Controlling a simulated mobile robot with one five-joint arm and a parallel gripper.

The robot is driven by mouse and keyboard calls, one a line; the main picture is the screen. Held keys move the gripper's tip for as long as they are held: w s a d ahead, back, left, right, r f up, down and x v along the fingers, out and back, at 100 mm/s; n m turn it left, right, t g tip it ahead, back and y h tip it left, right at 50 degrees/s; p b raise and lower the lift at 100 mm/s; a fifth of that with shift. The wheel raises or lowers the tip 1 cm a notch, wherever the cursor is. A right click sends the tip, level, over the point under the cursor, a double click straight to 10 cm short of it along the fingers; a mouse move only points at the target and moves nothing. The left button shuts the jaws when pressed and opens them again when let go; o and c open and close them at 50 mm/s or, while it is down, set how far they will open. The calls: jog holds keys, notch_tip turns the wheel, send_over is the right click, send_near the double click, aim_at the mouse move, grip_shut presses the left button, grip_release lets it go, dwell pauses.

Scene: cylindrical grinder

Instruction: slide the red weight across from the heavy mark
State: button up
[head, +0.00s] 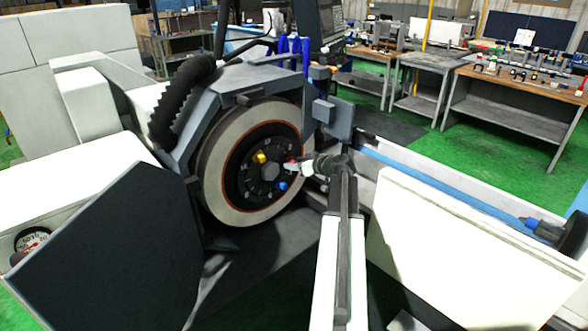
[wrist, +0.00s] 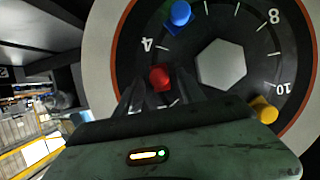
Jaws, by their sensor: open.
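The red weight (wrist: 160,77) sits on the dark numbered face of the grinding wheel, near the 4 in the wrist view. It also shows in the head view (head: 291,159), partly behind my gripper. My gripper (wrist: 159,84) is open at the wheel face. Its two fingers show on either side of the red weight; I cannot tell whether they touch it. A blue weight (wrist: 179,14) and a yellow weight (wrist: 263,109) sit elsewhere on the same face, around a hexagonal centre (wrist: 221,64). I cannot make out the heavy mark.
The pale grinding wheel (head: 223,190) surrounds the face, under a grey guard (head: 190,135). A dark panel (head: 125,240) stands at front left and a cream cover (head: 455,250) at right. Workbenches (head: 510,95) stand far behind on a green floor.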

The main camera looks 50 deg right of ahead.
jog(key=shift+w+f, duration=0.2)
jog(key=shift+w, duration=0.15)
jog(key=shift+r, duration=0.1)
grip_shut()
dwell(1.0)
jog(key=shift+a, duration=0.1)
